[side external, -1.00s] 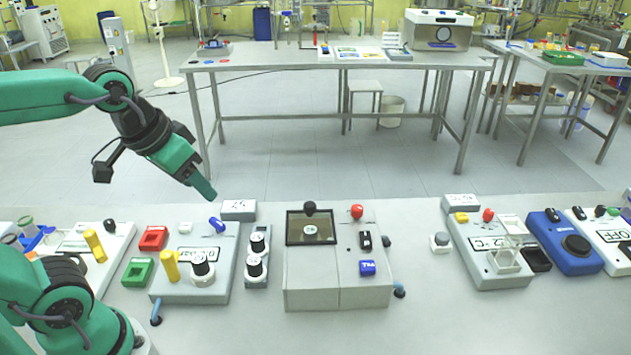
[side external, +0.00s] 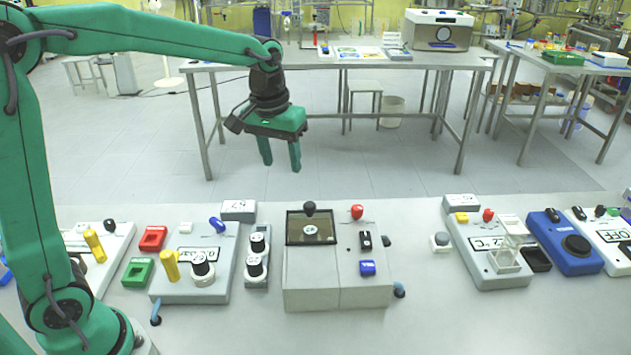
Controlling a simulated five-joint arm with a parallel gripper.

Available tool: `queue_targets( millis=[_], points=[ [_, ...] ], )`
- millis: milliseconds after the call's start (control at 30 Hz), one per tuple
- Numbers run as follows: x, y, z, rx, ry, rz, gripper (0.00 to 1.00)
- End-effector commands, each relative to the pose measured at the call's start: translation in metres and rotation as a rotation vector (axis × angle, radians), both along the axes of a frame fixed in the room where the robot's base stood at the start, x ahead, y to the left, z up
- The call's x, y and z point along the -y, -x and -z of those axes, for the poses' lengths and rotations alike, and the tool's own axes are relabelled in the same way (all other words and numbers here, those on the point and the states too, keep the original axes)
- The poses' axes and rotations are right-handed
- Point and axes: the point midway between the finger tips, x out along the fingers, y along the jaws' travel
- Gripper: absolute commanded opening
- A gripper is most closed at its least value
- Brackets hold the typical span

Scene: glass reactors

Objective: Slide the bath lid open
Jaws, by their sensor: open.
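The bath is a grey box (side external: 311,282) in the middle of the bench. A dark-framed, see-through lid (side external: 294,230) covers the back left part of its top. A black knob (side external: 310,208) stands at the lid's far edge. A small white round thing (side external: 310,230) shows within the frame. My gripper (side external: 281,167) points down with two green fingers apart and nothing between them. It hangs in the air above the bench's far edge, up and left of the knob in the picture, touching nothing.
On the bath's right part are a red knob (side external: 357,211), a black switch (side external: 365,240) and a blue button (side external: 367,268). A unit with two dials (side external: 257,255) stands close on the left.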

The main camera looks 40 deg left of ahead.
Motion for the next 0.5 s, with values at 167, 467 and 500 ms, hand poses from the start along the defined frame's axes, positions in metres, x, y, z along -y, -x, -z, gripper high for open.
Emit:
queue_targets(
  millis=[167,467,500],
  points=[
    [0.004,-0.032,0.025,-0.060,0.002,-0.043,0.49],
    [0.010,-0.064,0.056,-0.124,0.002,-0.096,0.49],
    [0.010,-0.066,0.058,-0.126,0.001,-0.100,0.49]
  ],
)
